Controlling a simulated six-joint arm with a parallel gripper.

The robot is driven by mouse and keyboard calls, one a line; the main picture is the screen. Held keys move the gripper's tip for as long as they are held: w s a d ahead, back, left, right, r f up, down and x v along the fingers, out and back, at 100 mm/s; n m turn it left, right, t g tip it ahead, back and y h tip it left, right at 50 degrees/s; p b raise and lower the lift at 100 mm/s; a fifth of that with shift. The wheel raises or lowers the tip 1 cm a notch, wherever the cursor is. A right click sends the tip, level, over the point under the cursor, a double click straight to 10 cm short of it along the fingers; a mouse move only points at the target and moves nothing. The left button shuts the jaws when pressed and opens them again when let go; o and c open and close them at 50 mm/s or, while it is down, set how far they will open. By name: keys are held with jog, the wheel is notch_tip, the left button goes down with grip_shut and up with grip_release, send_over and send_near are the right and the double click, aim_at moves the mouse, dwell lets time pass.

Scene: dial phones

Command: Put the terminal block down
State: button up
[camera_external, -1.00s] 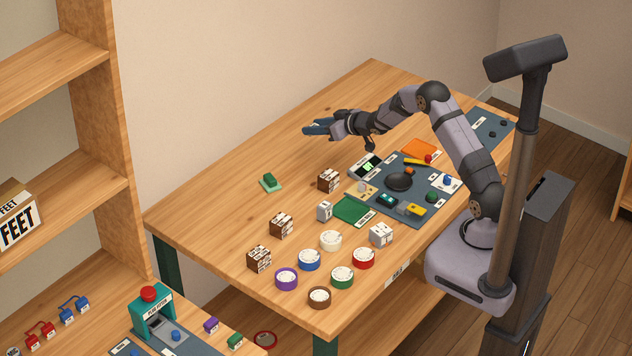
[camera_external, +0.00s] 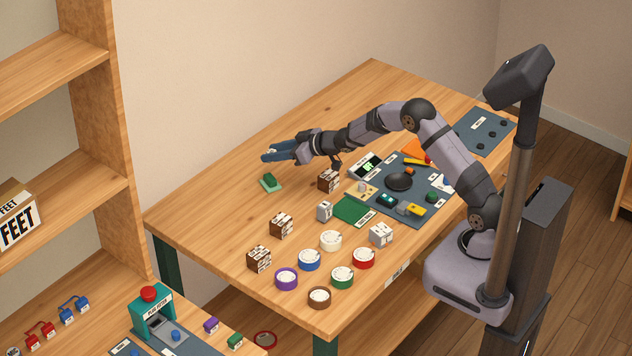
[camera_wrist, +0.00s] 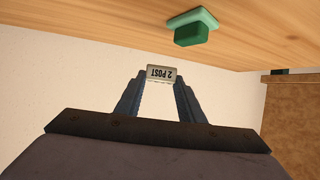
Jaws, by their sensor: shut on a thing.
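The terminal block (camera_wrist: 161,73) is a small pale block with an upside-down "2 POST" label in the wrist view. It sits between the fingertips of my gripper (camera_wrist: 158,86), which is shut on it. In the external view my gripper (camera_external: 268,154) reaches out level above the far left part of the table, and I cannot make out the block there. A green block on a lighter green base (camera_external: 270,182) stands on the table just below my gripper in that view. It also shows at the top of the wrist view (camera_wrist: 191,32), apart from the held block.
Brown labelled blocks (camera_external: 281,225) and several colored round dials (camera_external: 309,260) stand on the near part of the wooden table (camera_external: 210,215). A dark mat (camera_external: 425,215) with small parts lies at the right. The table's left part is mostly bare.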

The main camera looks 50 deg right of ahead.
jog(key=a+n+g+y+b, duration=0.2)
jog(key=a+n+y, duration=0.2)
jog(key=a, duration=1)
notch_tip(320, 180, up, 3)
jog(key=n+g+y, duration=0.2)
jog(key=n+y, duration=0.1)
send_over(231, 219)
jog(key=shift+s+r+m+h+b, duration=0.1)
jog(key=shift+s+m+h+b, duration=0.05)
jog(key=shift+m+h+b, duration=0.2)
jog(key=shift+t, duration=0.3)
jog(key=shift+f+b, duration=1.05)
jog(key=shift+f, duration=4)
jog(key=shift+f, duration=0.15)
jog(key=o, duration=1)
